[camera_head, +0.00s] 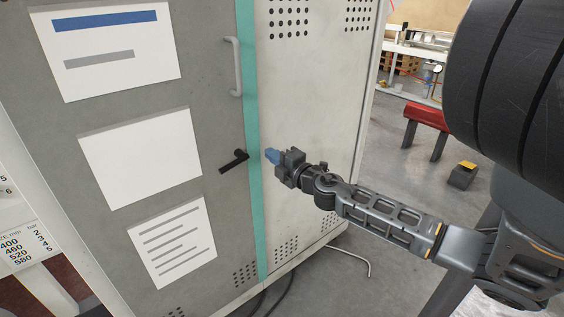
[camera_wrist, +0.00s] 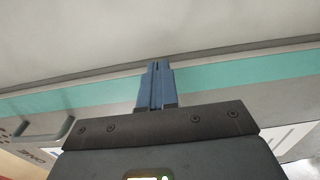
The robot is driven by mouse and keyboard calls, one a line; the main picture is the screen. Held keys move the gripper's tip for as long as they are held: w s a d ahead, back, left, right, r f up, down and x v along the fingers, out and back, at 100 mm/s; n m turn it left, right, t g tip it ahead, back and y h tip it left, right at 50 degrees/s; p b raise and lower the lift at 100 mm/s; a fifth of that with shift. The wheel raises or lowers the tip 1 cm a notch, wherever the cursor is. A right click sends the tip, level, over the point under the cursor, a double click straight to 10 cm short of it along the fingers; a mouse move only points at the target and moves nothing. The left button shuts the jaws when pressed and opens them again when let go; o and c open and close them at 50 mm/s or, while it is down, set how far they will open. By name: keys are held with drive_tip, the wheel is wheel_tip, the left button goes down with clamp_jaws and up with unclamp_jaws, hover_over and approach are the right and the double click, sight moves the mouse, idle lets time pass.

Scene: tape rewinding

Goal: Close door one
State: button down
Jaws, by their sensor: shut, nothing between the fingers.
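A tall cabinet has a grey door (camera_head: 205,90) on the left with three white sheets on it, and a pale panel (camera_head: 310,95) on the right. A teal strip (camera_head: 252,130) runs down the grey door's edge; it also crosses the wrist view (camera_wrist: 230,72). A black lever handle (camera_head: 234,161) and a light grey pull handle (camera_head: 235,66) sit near that edge. Which door is door one I cannot tell. My gripper (camera_head: 270,155) is shut and empty, with blue fingertips beside the teal strip, in front of the pale panel. In the wrist view the fingers (camera_wrist: 156,82) overlap the strip; contact is unclear.
A bent rod (camera_head: 352,258) and dark cables (camera_head: 275,300) lie on the floor by the cabinet's base. A red-topped stand (camera_head: 427,117) and a dark block with a yellow top (camera_head: 463,175) stand on the right. Open floor lies between them and the cabinet.

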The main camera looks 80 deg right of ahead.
drive_tip(key=shift+x, duration=1.55)
drive_tip(key=shift+s, duration=0.2)
